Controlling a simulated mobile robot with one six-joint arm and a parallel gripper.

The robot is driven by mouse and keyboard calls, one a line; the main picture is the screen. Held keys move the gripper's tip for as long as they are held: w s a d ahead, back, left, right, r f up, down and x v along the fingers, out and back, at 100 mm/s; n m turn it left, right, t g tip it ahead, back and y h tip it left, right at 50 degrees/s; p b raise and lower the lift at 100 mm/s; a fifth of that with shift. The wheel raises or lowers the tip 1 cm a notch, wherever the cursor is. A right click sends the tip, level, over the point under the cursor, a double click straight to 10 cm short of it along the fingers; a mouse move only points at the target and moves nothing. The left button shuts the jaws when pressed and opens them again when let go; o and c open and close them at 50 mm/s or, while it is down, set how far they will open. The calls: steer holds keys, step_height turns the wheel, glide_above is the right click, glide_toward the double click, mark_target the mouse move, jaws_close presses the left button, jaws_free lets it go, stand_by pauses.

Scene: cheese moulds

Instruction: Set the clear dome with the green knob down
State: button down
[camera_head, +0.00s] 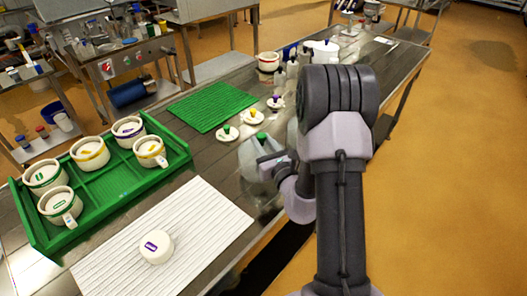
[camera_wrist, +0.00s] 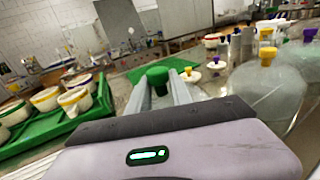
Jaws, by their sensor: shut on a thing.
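The clear dome (camera_head: 250,160) with its green knob (camera_head: 261,136) is at the steel table's right edge in the head view. The knob also shows in the wrist view (camera_wrist: 157,76), between the two fingers. My gripper (camera_wrist: 162,90) is shut on this knob, and the dome hangs below it, mostly hidden by my gripper's body in the wrist view. The dome looks upright; I cannot tell whether its rim touches the table. A dome with a yellow knob (camera_wrist: 266,85) and one with a purple knob (camera_wrist: 309,55) stand to the right in the wrist view.
A green tray (camera_head: 110,196) holds several white moulds with coloured bands. A white ribbed mat (camera_head: 205,225) carries a white round piece with a purple label (camera_head: 155,246). A green mat (camera_head: 210,105) lies empty. Small knobbed lids (camera_head: 226,133) lie between it and the dome.

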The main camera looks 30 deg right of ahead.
step_height(320, 180, down, 4)
steer(key=shift+w+r+b, duration=0.1)
steer(key=shift+b, duration=1.05)
steer(key=shift+r, duration=0.15)
steer(key=c, duration=1.2)
jaws_free()
steer(key=shift+o, duration=0.2)
